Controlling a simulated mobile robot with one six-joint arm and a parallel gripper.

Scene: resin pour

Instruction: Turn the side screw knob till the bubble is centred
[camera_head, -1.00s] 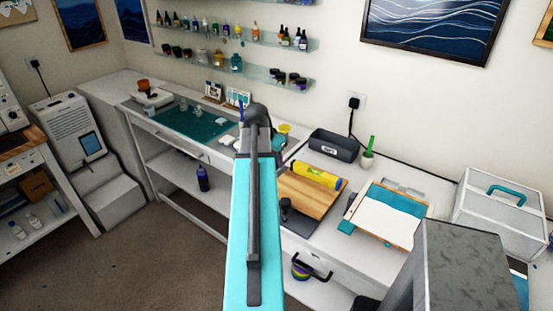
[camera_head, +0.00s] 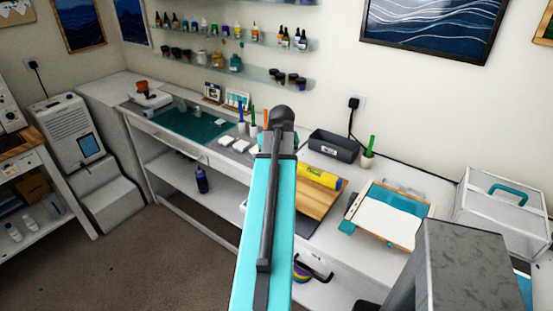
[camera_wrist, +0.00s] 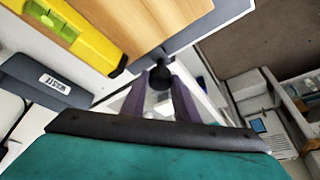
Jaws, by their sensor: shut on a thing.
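A wooden board (camera_head: 318,203) lies on a dark plate on the white bench. A yellow spirit level (camera_head: 322,178) lies on it. In the wrist view the level (camera_wrist: 85,35) shows a green vial (camera_wrist: 50,20); the bubble is too small to place. A black round knob (camera_wrist: 159,79) sits beside the board's corner in the wrist view. My gripper (camera_wrist: 164,88) is shut on this knob, one purple-grey finger on each side. In the head view my arm hides the gripper and knob.
A dark grey waste bin (camera_head: 335,145) stands behind the board and shows in the wrist view (camera_wrist: 42,82). A white sheet on a teal-edged board (camera_head: 388,212) lies to the right. Pen cups and pale pieces (camera_head: 240,145) stand left of my arm.

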